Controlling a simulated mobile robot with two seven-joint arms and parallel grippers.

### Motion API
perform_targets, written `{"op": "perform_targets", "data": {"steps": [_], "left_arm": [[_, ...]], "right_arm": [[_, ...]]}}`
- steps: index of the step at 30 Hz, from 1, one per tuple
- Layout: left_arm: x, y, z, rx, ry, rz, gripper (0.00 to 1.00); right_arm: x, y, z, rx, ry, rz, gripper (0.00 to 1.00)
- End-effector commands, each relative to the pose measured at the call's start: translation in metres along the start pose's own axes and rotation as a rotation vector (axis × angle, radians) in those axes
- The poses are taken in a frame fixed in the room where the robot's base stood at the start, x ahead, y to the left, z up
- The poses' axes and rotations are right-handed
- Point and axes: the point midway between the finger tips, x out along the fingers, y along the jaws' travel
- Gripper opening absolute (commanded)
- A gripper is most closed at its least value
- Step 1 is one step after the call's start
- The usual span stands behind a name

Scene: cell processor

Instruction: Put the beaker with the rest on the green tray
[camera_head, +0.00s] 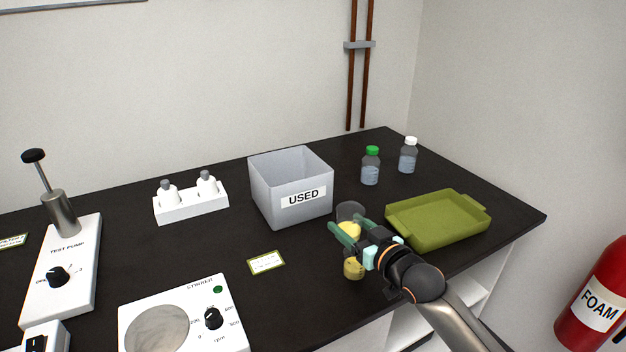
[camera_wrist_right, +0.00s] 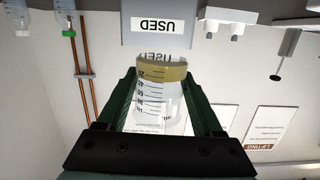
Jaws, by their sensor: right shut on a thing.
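The beaker (camera_head: 354,268) is clear, with a little yellow liquid low in it. My right gripper (camera_head: 347,231) is shut on it, one green finger on each side, in front of the used box. In the right wrist view, which looks upside down, the beaker (camera_wrist_right: 162,98) with its graduation marks stands between the fingers (camera_wrist_right: 163,105). I cannot tell whether its base touches the bench. The green tray (camera_head: 436,238) is empty, at the bench's right end, right of the gripper. My left gripper is not in view.
The grey USED box (camera_head: 268,197) stands behind the gripper. A green-capped bottle (camera_head: 370,168) and a white-capped bottle (camera_head: 408,157) stand behind the tray. A stirrer (camera_head: 235,335), a label card (camera_head: 266,262), a white bottle rack (camera_head: 192,205) and a test pump (camera_head: 65,270) are to the left.

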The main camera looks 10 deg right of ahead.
Motion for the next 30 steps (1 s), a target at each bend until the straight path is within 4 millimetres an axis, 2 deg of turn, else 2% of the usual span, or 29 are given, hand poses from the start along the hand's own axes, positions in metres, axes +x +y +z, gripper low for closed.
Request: {"op": "perform_targets", "data": {"steps": [5,8,13,21,25,30], "left_arm": [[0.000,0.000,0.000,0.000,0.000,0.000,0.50],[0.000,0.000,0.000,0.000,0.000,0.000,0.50],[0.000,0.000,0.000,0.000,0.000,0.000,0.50],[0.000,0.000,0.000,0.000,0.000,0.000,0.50],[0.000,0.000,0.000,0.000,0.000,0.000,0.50],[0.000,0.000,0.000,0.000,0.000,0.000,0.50]], "right_arm": [[-0.015,-0.016,0.011,0.005,-0.004,-0.001,0.00],[-0.034,-0.031,0.021,0.010,-0.005,0.011,0.00],[-0.081,-0.049,0.032,0.023,0.000,0.071,0.00],[-0.157,-0.044,0.030,0.049,0.008,0.234,0.00],[-0.183,-0.037,0.026,0.054,0.010,0.301,0.00],[-0.200,-0.031,0.024,0.053,0.009,0.346,0.00]]}}
